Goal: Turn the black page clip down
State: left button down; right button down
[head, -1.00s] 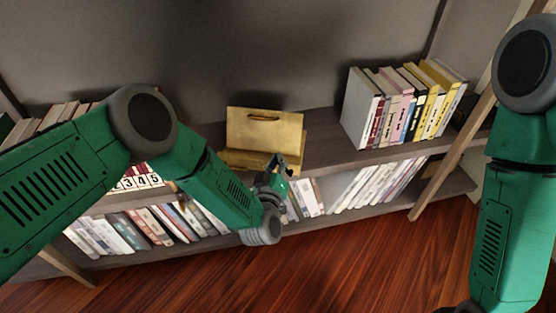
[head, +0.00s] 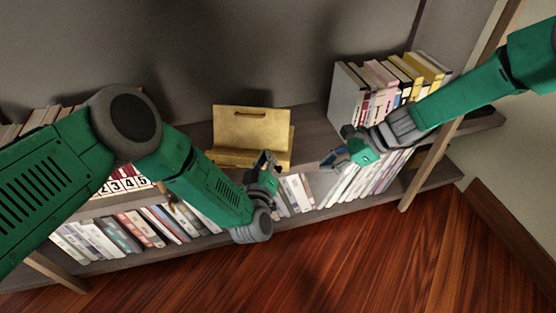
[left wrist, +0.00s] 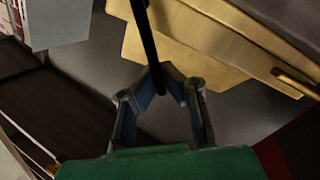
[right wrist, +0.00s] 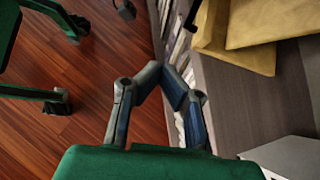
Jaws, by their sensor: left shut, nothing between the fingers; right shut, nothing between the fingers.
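A wooden book stand (head: 252,122) stands on the upper shelf; it also shows in the left wrist view (left wrist: 200,35) and the right wrist view (right wrist: 265,22). The black page clip (left wrist: 147,35) is a thin dark bar in the left wrist view, running from the top edge down to my left fingertips. A dark piece at the stand's edge shows in the right wrist view (right wrist: 193,14). My left gripper (head: 265,160) is shut at the stand's front right corner; whether it touches the clip I cannot tell. My right gripper (head: 332,160) is shut and empty, right of the stand.
A row of books (head: 385,82) stands right of the book stand on the upper shelf. More books fill the lower shelf (head: 140,228). Number blocks (head: 124,184) sit left, partly behind my left arm. Bare shelf (head: 312,122) lies between stand and books.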

aim_at(275, 166)
pick_arm(q)
jog(key=shift+s+f, duration=0.1)
pick_arm(e)
jog(key=w+a+r+m+y, duration=0.1)
jog(key=w+a+r+y, duration=0.1)
jog(key=w+r, duration=0.15)
jog(key=shift+t, duration=0.3)
jog(key=x, duration=1.2)
jog(key=shift+a+f, duration=0.2)
jog(key=shift+a, duration=0.1)
jog(key=shift+s+a+f, duration=0.1)
jog(key=shift+a+f, duration=0.15)
jog(key=shift+a, duration=0.2)
